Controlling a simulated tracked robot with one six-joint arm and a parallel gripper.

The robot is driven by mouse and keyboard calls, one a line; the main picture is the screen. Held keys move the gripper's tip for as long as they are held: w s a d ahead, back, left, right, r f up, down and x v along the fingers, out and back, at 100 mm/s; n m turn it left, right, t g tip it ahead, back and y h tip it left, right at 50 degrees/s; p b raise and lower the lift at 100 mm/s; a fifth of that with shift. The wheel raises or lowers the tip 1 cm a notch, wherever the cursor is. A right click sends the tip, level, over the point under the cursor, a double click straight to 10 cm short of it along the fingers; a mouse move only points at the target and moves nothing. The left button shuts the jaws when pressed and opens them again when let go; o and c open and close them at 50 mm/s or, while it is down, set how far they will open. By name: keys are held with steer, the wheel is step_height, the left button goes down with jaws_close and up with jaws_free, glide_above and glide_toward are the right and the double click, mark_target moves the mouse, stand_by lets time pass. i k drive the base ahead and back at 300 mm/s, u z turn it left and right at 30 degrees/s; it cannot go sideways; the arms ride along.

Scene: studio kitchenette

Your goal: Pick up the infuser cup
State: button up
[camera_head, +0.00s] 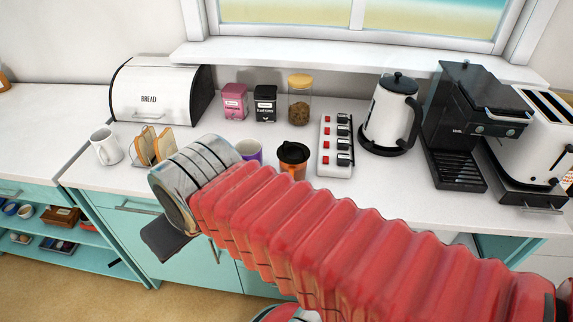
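An orange cup with a black lid (292,158), which looks like the infuser cup, stands upright on the white counter, left of the power strip. My red arm passes in front of it and hides its lower part. My gripper (165,238) is at the lower left, in front of the counter's edge and well apart from the cup. Only a dark part of it shows below the metal wrist, so its opening cannot be made out.
A purple mug (248,150) stands just left of the cup, partly hidden by my wrist. Tins and a glass jar (300,100) stand behind. A power strip (336,146), kettle (390,112) and coffee machine (465,125) stand to the right. A toast rack (152,146) is left.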

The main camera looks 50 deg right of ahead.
mark_target(282, 153)
steer(key=z, duration=1.2)
steer(key=k, duration=0.55)
steer(key=z, duration=0.35)
steer(key=i, duration=0.5)
steer(key=u, duration=0.1)
